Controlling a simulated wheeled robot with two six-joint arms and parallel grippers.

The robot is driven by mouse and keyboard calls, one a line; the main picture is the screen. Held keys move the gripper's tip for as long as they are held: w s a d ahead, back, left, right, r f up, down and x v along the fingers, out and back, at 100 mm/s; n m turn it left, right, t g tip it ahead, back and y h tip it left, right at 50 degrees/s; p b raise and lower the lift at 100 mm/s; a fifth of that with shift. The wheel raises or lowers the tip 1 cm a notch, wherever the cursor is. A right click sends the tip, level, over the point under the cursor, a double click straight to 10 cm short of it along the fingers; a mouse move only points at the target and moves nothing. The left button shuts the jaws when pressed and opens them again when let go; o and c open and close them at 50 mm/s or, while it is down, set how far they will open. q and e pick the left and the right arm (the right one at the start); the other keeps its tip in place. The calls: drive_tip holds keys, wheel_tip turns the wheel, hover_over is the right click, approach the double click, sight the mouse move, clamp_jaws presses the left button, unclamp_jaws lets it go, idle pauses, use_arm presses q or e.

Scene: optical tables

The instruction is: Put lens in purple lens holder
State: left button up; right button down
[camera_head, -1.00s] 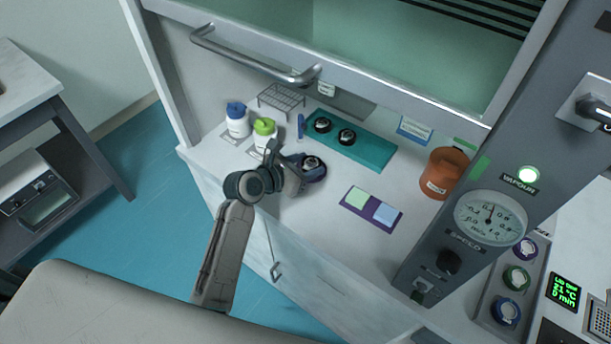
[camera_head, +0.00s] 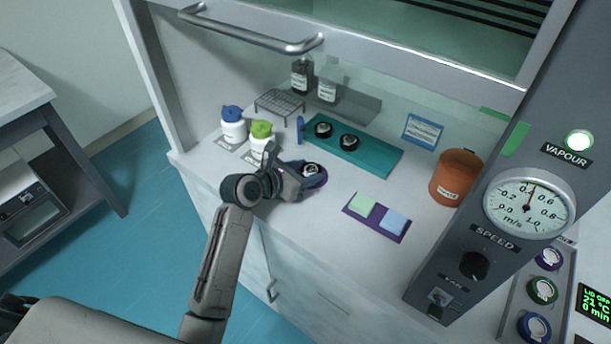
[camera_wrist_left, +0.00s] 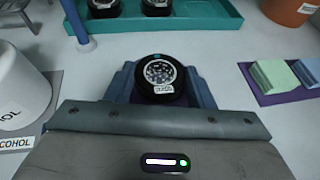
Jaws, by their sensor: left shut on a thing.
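My left gripper (camera_head: 300,178) is low over the white worktop and shut on a black round-topped piece (camera_head: 311,169) with a patterned pale top and a small white label. In the left wrist view the black piece (camera_wrist_left: 160,80) stands upright between the bluish fingers. I cannot tell whether it touches the worktop. Bluish-purple surfaces show around it, but I cannot tell a holder from the fingers there. No clear glass lens or plainly recognisable purple lens holder shows. My right gripper is not in view.
A teal tray (camera_head: 375,157) holds two similar black pieces. A purple mat (camera_head: 352,211) bears a green and a light-blue block. White bottles with blue (camera_head: 233,127) and green (camera_head: 262,138) caps stand left, a wire rack (camera_head: 280,103) behind, an orange jar (camera_head: 457,177) right.

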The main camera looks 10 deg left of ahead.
use_arm(q)
drive_tip(key=o, duration=1)
drive_tip(key=shift+f, duration=0.1)
drive_tip(key=v, duration=1.2)
